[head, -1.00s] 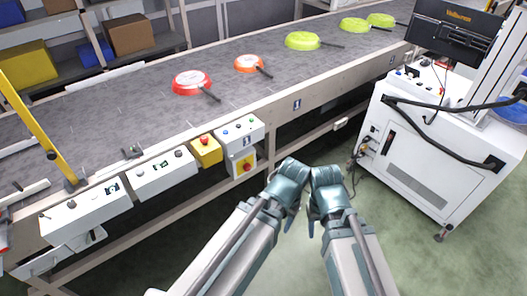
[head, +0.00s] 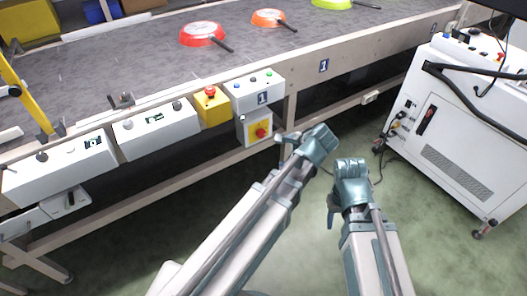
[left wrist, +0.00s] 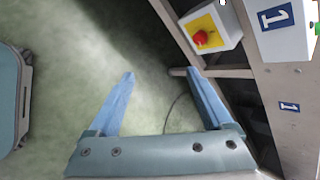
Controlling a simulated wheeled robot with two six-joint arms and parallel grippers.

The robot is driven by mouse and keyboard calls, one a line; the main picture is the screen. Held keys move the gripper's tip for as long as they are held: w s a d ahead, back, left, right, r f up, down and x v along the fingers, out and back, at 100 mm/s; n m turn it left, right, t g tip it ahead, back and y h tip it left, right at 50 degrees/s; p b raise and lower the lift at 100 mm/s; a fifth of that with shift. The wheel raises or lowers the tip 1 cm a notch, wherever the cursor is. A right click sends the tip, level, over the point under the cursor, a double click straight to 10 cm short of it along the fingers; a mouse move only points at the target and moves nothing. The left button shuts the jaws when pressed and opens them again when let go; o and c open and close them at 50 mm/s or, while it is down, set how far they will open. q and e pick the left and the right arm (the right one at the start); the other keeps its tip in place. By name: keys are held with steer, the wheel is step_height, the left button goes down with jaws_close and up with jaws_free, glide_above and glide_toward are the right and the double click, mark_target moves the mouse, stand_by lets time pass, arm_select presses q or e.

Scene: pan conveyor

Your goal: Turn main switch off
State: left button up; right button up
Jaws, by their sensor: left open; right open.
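The main switch, a red knob on a yellow plate (head: 257,131), is on the small grey box below the control box marked 1. It also shows at the top of the left wrist view (left wrist: 203,38), beyond the fingertips and off to their right. My left gripper (head: 293,142) is just right of the switch box in the head view, apart from it. Its two blue fingers are spread and empty in the left wrist view (left wrist: 160,74). My right gripper (head: 333,208) is lower and further right over the floor, holding nothing visible.
A red emergency button on a yellow box (head: 211,101) and the box with small buttons (head: 257,92) sit along the conveyor edge. A conveyor leg (head: 290,112) stands close by. A white machine cabinet (head: 455,125) stands at right. Pans (head: 202,35) lie on the belt.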

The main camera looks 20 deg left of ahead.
arm_select(q)
steer(key=w+a+f+m+t+y+b, duration=0.4)
steer(key=w+f+m+b, duration=0.7)
steer(key=b, duration=0.6)
steer(key=shift+w+a+f+t+b, duration=0.3)
steer(key=shift+w+a, duration=0.45)
steer(key=shift+a, duration=0.1)
arm_select(e)
step_height(320, 180, down, 20)
steer(key=shift+f, duration=0.2)
arm_select(q)
steer(key=shift+w, duration=0.1)
